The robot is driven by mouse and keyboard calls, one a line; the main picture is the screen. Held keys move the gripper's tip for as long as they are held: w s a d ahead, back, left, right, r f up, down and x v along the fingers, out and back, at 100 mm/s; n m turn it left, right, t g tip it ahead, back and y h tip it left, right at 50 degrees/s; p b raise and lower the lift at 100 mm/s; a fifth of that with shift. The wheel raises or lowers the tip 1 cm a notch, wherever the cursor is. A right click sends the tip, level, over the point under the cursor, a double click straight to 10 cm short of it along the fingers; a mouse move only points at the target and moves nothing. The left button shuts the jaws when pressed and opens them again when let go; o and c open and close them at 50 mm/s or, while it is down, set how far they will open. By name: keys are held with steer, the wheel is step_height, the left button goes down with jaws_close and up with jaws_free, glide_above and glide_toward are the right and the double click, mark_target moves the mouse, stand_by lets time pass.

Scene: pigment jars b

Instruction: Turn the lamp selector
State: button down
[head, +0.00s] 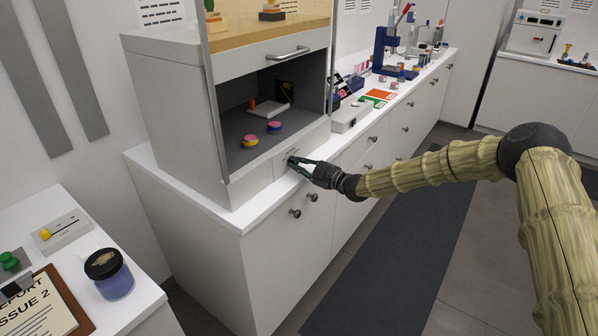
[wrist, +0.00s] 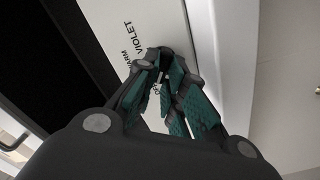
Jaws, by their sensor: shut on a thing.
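My gripper (head: 297,164) reaches to the front panel of the white cabinet that stands on the counter. In the wrist view my gripper (wrist: 165,62) has its fingers brought close together at the panel, shut on the lamp selector. The selector itself is almost wholly hidden by the fingers, so its setting cannot be read. Printed labels show on the white panel (wrist: 112,28) around the fingertips, including "VIOLET" and "WARM"; another label is partly covered.
The cabinet's open bay (head: 270,105) holds two small colourful jars and a flat pale item. A grey box (head: 349,116) stands right of the cabinet. Drawer knobs (head: 312,196) stick out below my gripper. A blue jar (head: 112,276) stands on the near left counter.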

steer(key=shift+m+b, duration=1.1)
steer(key=shift+b, duration=0.7)
steer(key=shift+w+d+r+m+b, duration=0.1)
steer(key=shift+m+b, duration=0.3)
steer(key=shift+m, duration=0.7)
steer(key=shift+w+r+m+b, duration=0.1)
steer(key=shift+m+b, duration=0.25)
steer(key=shift+m, duration=0.75)
steer(key=c, duration=1.5)
jaws_free()
steer(key=shift+s, duration=0.1)
steer(key=v, duration=1.2)
